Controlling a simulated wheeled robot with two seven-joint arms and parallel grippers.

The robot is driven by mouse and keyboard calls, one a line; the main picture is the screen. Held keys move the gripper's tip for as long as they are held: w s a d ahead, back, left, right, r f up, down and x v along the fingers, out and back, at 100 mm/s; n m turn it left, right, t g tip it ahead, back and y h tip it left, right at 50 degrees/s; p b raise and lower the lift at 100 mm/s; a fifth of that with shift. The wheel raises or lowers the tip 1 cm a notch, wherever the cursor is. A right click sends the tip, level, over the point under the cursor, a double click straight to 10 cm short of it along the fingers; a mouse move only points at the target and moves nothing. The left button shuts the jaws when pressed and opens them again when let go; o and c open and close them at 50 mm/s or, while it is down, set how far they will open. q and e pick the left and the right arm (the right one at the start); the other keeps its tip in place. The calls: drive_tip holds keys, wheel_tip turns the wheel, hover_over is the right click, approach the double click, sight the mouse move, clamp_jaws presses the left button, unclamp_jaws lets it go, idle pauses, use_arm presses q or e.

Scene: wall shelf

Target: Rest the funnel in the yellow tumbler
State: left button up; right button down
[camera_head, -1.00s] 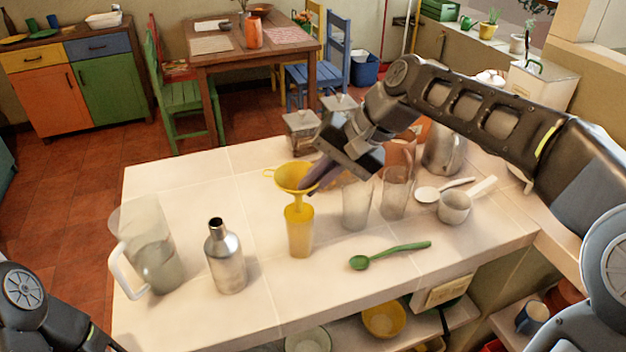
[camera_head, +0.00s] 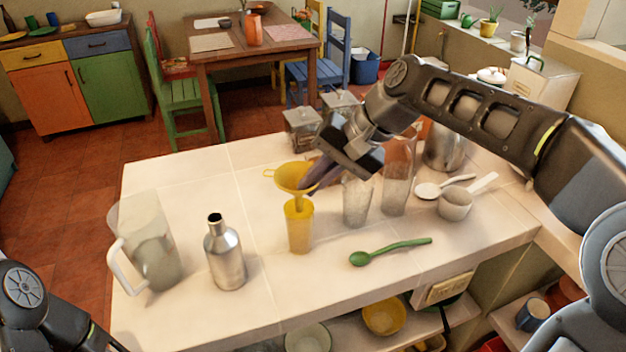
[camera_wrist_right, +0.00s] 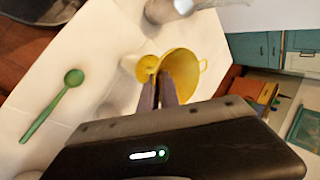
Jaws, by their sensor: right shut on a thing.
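The yellow funnel (camera_head: 293,178) is held upright over the yellow tumbler (camera_head: 299,228), with its spout at the tumbler's mouth. The spout's lower end looks to be just inside the rim; how deep it sits is hard to tell. My right gripper (camera_head: 312,183) is shut on the funnel's right side. In the right wrist view the fingers (camera_wrist_right: 166,92) pinch the funnel wall (camera_wrist_right: 184,66), and the tumbler (camera_wrist_right: 146,68) shows beside the funnel. The tumbler stands upright on the counter. Only my left arm's upper part shows at the lower left of the head view; its gripper is out of view.
A clear pitcher (camera_head: 148,250) and a metal bottle (camera_head: 224,255) stand left of the tumbler. Clear glasses (camera_head: 357,203) stand to its right. Counter behind the bottle is clear.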

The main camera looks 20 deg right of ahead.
drive_tip(key=shift+f+b, duration=1.6)
drive_tip(key=shift+f, duration=0.9)
idle(1.9)
drive_tip(key=c, duration=1.5)
unclamp_jaws()
drive_tip(key=shift+d, duration=0.1)
drive_tip(key=shift+v, duration=3.95)
